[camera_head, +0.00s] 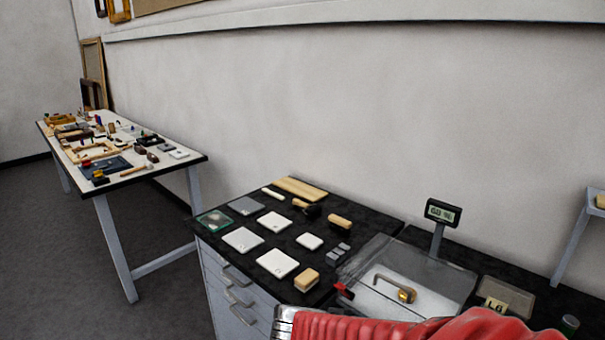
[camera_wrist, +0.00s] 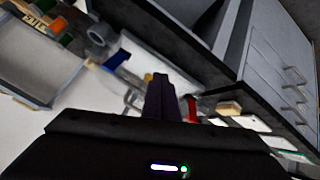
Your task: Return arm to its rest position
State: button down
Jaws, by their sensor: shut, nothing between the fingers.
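My gripper (camera_wrist: 161,80) shows in the wrist view as two dark fingers close together, shut, with nothing between them. It points over the workbench, with a red part and a wooden-topped block (camera_wrist: 229,107) to its right. In the head view my red-sleeved arm crosses the lower right, and the gripper itself cannot be made out there.
A black-topped cabinet (camera_head: 372,218) holds white tiles, a wooden block (camera_head: 306,280) and brushes. A clear-lidded box (camera_head: 408,275), a digital display (camera_head: 442,212) and a label stand (camera_head: 497,303) are near my arm. A cluttered table (camera_head: 190,158) stands left, with open floor in front.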

jog(key=s+n+g+y, duration=0.35)
jog(key=s+n, duration=0.25)
jog(key=s, duration=0.4)
jog(key=s+d+r+m+t+y, duration=0.2)
jog(key=s+d+r+y, duration=0.1)
jog(key=r, duration=0.5)
jog(key=shift+d+m+t, duration=0.15)
jog(key=shift+m+t, duration=0.15)
jog(key=shift+t, duration=0.05)
jog(key=shift+w+d, duration=0.1)
